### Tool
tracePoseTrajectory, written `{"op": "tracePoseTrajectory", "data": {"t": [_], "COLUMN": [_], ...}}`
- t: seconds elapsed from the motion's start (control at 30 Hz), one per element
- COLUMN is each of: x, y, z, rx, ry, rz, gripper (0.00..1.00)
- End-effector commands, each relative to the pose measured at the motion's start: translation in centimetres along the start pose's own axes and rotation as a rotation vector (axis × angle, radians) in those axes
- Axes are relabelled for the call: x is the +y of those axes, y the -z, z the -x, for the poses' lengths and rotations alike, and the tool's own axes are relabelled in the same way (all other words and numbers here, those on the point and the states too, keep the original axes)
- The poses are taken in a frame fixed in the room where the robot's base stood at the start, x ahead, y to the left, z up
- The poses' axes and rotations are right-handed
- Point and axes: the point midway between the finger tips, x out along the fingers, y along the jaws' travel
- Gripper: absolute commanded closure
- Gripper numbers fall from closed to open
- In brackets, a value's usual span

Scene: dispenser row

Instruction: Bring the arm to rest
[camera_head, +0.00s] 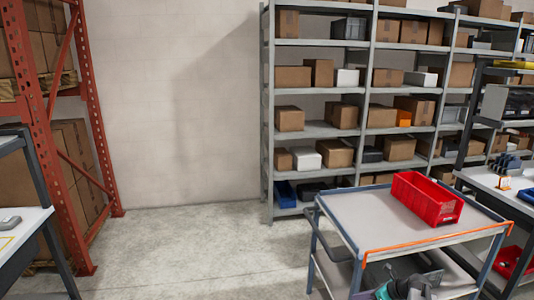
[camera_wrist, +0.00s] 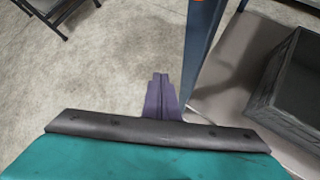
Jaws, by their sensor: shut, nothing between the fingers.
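My gripper (camera_wrist: 161,97) shows in the wrist view as two dark purple-grey fingers close together, with nothing between them. It points down over the bare concrete floor, beside a blue-grey cart post (camera_wrist: 203,50). In the head view, a teal and grey part of my arm (camera_head: 398,288) shows at the bottom edge, in front of the cart. The fingers cannot be made out in the head view.
A cart (camera_head: 350,215) with an orange front edge carries a red bin (camera_head: 428,199). A dark crate (camera_wrist: 292,85) sits on its lower shelf, right of my gripper. Workbenches stand at left (camera_head: 22,225) and right (camera_head: 490,185). The floor (camera_head: 190,245) left of the cart is clear.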

Motion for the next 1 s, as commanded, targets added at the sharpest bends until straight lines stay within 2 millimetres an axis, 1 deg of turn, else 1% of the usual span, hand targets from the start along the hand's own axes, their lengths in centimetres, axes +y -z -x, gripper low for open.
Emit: {"op": "tracePoseTrajectory", "data": {"t": [0.03, 0.1, 0.17, 0.2, 0.27, 0.3, 0.37, 0.4, 0.47, 0.5, 0.57, 0.6, 0.67, 0.7, 0.77, 0.9, 0.97, 1.0], "x": [1.9, 4.1, 6.1, 7.4, 9.5, 10.8, 12.9, 14.3, 16.5, 17.9, 20.0, 21.5, 23.6, 25.0, 27.1, 31.6, 33.3, 34.4], "y": [1.1, 2.5, 3.8, 4.7, 6.1, 7.1, 8.7, 9.8, 11.5, 12.7, 14.6, 15.9, 17.9, 19.3, 21.4, 26.5, 28.7, 30.1], "z": [-2.0, -4.4, -6.2, -7.5, -9.1, -10.2, -11.7, -12.6, -13.8, -14.5, -15.5, -16.1, -16.8, -17.1, -17.5, -17.5, -17.1, -16.8], "rx": [0.026, 0.063, 0.093, 0.116, 0.148, 0.17, 0.204, 0.225, 0.26, 0.282, 0.315, 0.338, 0.371, 0.393, 0.426, 0.495, 0.521, 0.536], "ry": [-0.027, -0.059, -0.088, -0.108, -0.138, -0.158, -0.19, -0.213, -0.248, -0.271, -0.309, -0.336, -0.379, -0.409, -0.457, -0.581, -0.64, -0.682], "rz": [0.019, 0.054, 0.085, 0.109, 0.148, 0.174, 0.219, 0.249, 0.3, 0.337, 0.393, 0.435, 0.501, 0.546, 0.619, 0.806, 0.894, 0.955], "gripper": [1.0, 1.0, 1.0, 1.0, 1.0, 1.0, 1.0, 1.0, 1.0, 1.0, 1.0, 1.0, 1.0, 1.0, 1.0, 1.0, 1.0, 1.0]}}
